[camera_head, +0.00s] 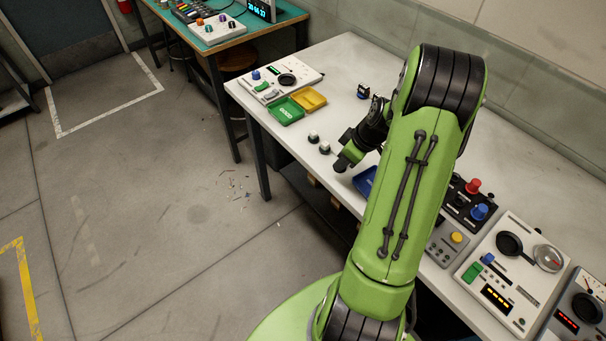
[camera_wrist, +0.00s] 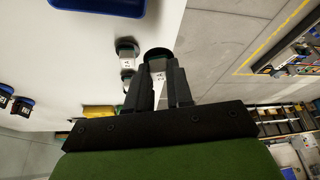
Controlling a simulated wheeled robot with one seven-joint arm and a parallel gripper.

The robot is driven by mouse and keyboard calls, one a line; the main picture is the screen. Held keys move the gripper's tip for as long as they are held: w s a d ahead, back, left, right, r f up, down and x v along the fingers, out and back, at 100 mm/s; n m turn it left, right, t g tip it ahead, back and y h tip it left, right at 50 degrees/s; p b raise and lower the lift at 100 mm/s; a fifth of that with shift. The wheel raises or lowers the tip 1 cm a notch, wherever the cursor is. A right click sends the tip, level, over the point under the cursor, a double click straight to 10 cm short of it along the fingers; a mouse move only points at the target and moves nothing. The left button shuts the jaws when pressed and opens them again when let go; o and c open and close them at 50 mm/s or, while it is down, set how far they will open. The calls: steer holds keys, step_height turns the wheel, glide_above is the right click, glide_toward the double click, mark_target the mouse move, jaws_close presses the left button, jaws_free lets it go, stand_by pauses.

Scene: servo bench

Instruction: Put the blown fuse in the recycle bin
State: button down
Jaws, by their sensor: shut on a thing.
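My gripper (camera_wrist: 160,84) is shut on a small fuse-like piece (camera_wrist: 158,55) with a dark round top and a pale lower part. In the head view my gripper (camera_head: 344,162) is over the bench's front edge; the held piece cannot be made out there. Two similar small pieces (camera_head: 313,136) (camera_head: 325,147) stand on the bench to its left. A green tray (camera_head: 286,111) with unreadable white lettering, a yellow tray (camera_head: 309,98) and a blue tray (camera_head: 366,182), partly hidden by my arm, are on the bench. I cannot tell which is the recycle bin.
The white bench (camera_head: 345,70) carries a panel (camera_head: 281,79) at its far end and several control boxes (camera_head: 507,262) at right. A small dark-blue item (camera_head: 363,90) stands near the wall. Open floor (camera_head: 190,210) lies left of the bench.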

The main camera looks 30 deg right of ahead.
steer(key=s+d+r+n+y+b, duration=0.1)
steer(key=s+d+r+n, duration=0.25)
steer(key=s+d, duration=0.4)
steer(key=shift+m, duration=0.45)
steer(key=f+b, duration=0.3)
steer(key=f, duration=0.1)
steer(key=a+f+b, duration=0.1)
steer(key=f+b, duration=0.1)
steer(key=f, duration=0.1)
steer(key=shift+s+b, duration=0.3)
steer(key=shift+b, duration=0.05)
steer(key=shift+f, duration=0.1)
steer(key=c, duration=0.9)
jaws_free()
steer(key=c, duration=0.3)
steer(key=shift+p+v, duration=1.7)
steer(key=shift+v, duration=0.8)
